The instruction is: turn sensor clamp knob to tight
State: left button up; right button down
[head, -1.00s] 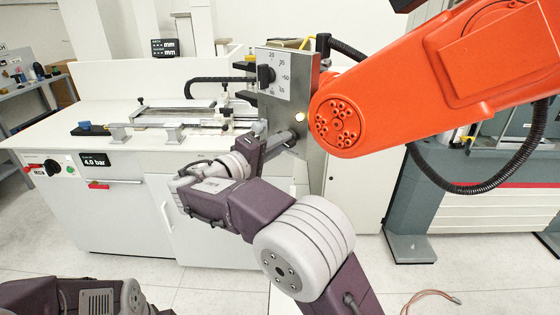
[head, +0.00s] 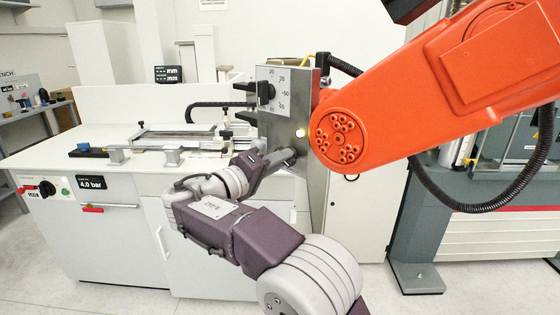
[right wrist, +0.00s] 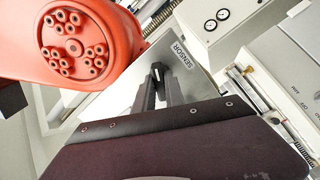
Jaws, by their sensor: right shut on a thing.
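My right gripper (head: 285,158) reaches the lower part of an upright metal plate (head: 315,170) in the head view. In the right wrist view its two dark fingers (right wrist: 158,78) are shut at the plate, beside the printed word SENSOR (right wrist: 184,54). A small dark piece, which I take for the sensor clamp knob (right wrist: 157,68), shows between the fingertips. The fingers cover most of it, so I cannot read its turn position. Higher on the plate, a black dial knob (head: 265,93) sits by a numbered white scale (head: 284,92), apart from my gripper. My left gripper is out of view.
A large orange robot arm (head: 450,90) stands close to the plate's right side, with a black hose (head: 440,195) hanging below it. A white bench (head: 120,150) with a rail fixture (head: 175,140) lies to the left. Open floor shows at the lower left.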

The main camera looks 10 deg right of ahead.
jog(key=c, duration=1.6)
grip_release()
jog(key=shift+r, duration=0.25)
jog(key=shift+o, duration=1)
jog(key=shift+d, duration=0.1)
jog(key=shift+f, duration=0.15)
jog(key=shift+w+f, duration=0.1)
jog(key=v, duration=0.9)
